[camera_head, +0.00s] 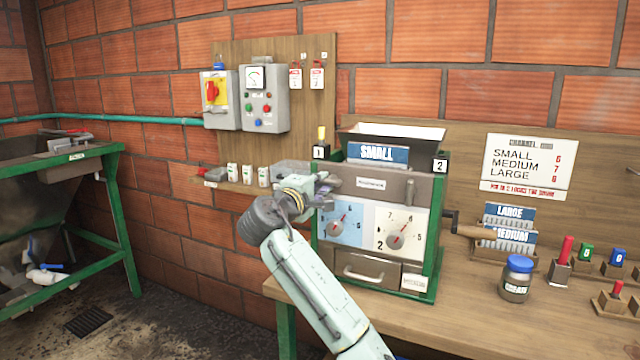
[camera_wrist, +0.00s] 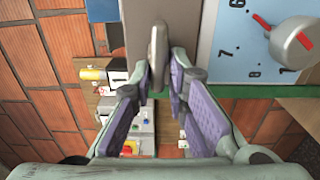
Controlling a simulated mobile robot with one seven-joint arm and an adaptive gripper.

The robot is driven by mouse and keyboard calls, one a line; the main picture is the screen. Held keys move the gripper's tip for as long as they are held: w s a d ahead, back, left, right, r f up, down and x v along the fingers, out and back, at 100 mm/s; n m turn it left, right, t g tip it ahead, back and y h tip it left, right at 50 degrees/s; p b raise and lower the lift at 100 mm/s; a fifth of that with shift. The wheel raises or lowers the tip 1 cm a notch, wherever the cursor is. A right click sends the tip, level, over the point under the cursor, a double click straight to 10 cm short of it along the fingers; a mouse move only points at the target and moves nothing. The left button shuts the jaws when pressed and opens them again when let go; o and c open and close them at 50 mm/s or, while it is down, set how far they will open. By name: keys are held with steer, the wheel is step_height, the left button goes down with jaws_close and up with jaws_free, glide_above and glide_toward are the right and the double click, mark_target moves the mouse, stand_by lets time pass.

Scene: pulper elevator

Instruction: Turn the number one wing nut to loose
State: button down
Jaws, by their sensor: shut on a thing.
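The pulper (camera_head: 372,184) stands on the wooden bench, with a white "1" tag (camera_head: 319,152) at its upper left and a "2" tag (camera_head: 440,165) at its upper right. My gripper (camera_head: 327,190) is at the upper left of its front, below the "1" tag. In the wrist view, my gripper's purple-padded fingers (camera_wrist: 163,82) are closed around the grey number one wing nut (camera_wrist: 158,42), its wing lengthwise up the picture. My gripper hides this nut in the head view. Another grey wing nut (camera_head: 410,188) is on the right of the front.
Below my gripper are a blue dial panel (camera_head: 342,225) and a white dial panel (camera_head: 400,232). A crank handle (camera_head: 475,231) sticks out at right. A jar (camera_head: 516,279) and several small blocks stand on the right of the bench. A control board (camera_head: 265,98) hangs behind.

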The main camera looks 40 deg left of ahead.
steer(key=shift+w+d+r, duration=0.1)
steer(key=shift+d+r, duration=0.05)
steer(key=c, duration=1.7)
jaws_free()
steer(key=shift+o, duration=0.7)
steer(key=v, duration=1.2)
